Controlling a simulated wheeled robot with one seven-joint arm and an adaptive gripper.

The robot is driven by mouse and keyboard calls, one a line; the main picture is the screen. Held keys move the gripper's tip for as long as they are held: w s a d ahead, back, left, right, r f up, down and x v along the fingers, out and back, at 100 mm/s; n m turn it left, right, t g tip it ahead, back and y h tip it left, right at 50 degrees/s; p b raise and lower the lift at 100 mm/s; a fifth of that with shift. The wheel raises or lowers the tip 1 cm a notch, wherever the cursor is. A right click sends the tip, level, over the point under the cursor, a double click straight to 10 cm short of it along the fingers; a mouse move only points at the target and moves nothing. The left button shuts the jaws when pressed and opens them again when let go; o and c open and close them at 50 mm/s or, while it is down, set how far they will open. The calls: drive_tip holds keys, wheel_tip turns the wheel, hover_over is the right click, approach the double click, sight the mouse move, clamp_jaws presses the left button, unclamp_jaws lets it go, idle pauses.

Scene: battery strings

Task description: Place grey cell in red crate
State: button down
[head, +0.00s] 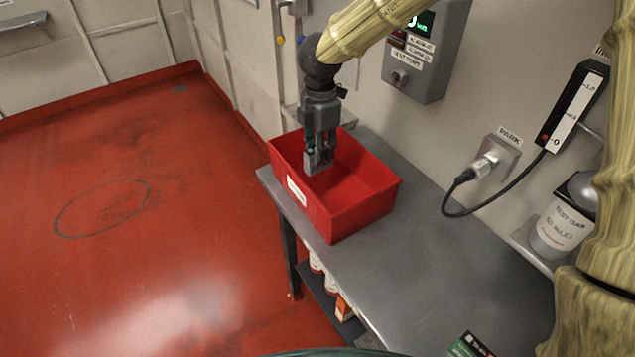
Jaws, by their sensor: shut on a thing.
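The red crate (348,218) stands on the grey bench, open at the top, with a white label on its near left side. My gripper (319,160) points down over the left part of the crate, with its fingertips at about the level of the rim in the picture. It is shut on a small grey thing, which looks like the grey cell (317,163). The fingers hide much of the cell. I cannot tell how far it is above the crate floor. The part of the crate's inside that shows looks empty.
A cable (452,212) hangs from a wall socket marked PARK. A grey control box (425,60) is on the wall behind. A test gas canister (562,228) stands on a bracket at the right.

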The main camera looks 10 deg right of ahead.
sight(322, 169)
drive_tip(key=f, duration=0.2)
drive_tip(key=f+p, duration=0.1)
drive_tip(key=f, duration=0.3)
drive_tip(key=shift+d+f, duration=0.25)
drive_tip(key=shift+f+p, duration=0.55)
drive_tip(key=shift+f, duration=1.05)
drive_tip(key=shift+f, duration=0.15)
drive_tip(key=c, duration=1.3)
unclamp_jaws()
drive_tip(key=shift+o, duration=0.2)
drive_tip(key=shift+r+b, duration=0.95)
drive_tip(key=shift+r, duration=2.95)
